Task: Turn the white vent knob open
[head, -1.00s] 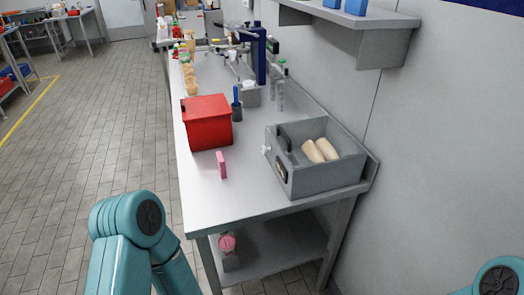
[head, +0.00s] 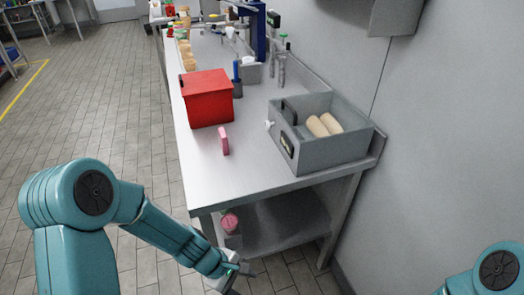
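The white vent knob (head: 269,125) is a small piece on the left side of a grey open-topped box (head: 325,152). The box stands at the near right of the steel table and holds tan rolls (head: 324,125). My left gripper (head: 232,287) is at the bottom edge of the head view, in front of the table and below its top, well apart from the knob. Its fingers are small and partly cut off, so their opening cannot be told. My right arm shows only as a teal joint at the bottom right; its gripper is out of view.
A pink-topped item (head: 230,222) is on the lower shelf (head: 275,225). The wall is close on the right; open tiled floor lies left.

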